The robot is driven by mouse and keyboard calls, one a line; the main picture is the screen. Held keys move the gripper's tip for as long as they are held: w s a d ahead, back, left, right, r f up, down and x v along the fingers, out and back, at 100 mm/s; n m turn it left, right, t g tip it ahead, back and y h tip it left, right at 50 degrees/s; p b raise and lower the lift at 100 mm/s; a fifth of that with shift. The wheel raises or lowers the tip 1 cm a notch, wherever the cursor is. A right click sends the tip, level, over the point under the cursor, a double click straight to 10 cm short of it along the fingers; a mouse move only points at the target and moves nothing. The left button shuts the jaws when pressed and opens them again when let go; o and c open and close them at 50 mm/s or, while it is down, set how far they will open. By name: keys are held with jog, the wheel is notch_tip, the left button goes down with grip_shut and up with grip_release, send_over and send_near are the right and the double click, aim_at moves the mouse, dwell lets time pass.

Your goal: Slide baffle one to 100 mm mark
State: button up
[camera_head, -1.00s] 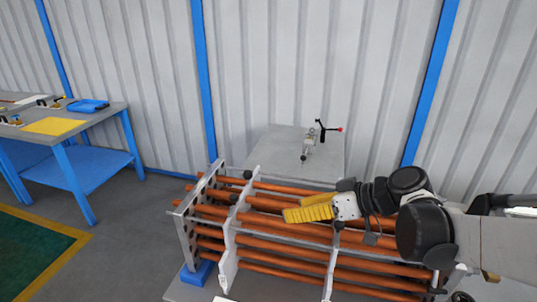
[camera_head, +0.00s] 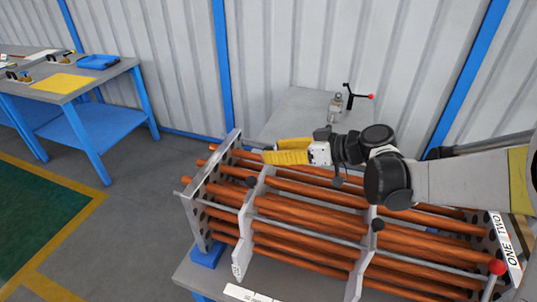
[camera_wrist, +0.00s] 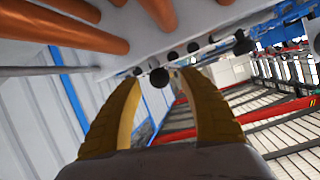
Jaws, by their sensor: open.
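Two pale baffle plates stand across a bundle of copper tubes (camera_head: 310,205): a left baffle (camera_head: 243,240) near the left end plate (camera_head: 200,200), and a middle baffle (camera_head: 362,270). I cannot tell which one is baffle one. My gripper (camera_head: 266,157) has yellow fingers and sits at the back of the bundle, close to the left baffle's top. In the wrist view my gripper (camera_wrist: 157,78) is open. A black ball knob (camera_wrist: 158,78) appears between its fingertips; contact cannot be told. A white strip (camera_head: 245,293) lies at the front; its marks are unreadable.
A right plate labelled ONE and TWO (camera_head: 507,250) has a red ball (camera_head: 497,267) near it. A grey surface behind bears a red-tipped lever clamp (camera_head: 350,97). A blue bench (camera_head: 85,100) stands at left. The floor between is clear.

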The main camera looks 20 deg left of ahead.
jog(key=shift+x, duration=1.2)
grip_shut()
jog(key=d, duration=1)
jog(key=shift+s, duration=0.35)
grip_release()
jog(key=shift+d+r, duration=0.1)
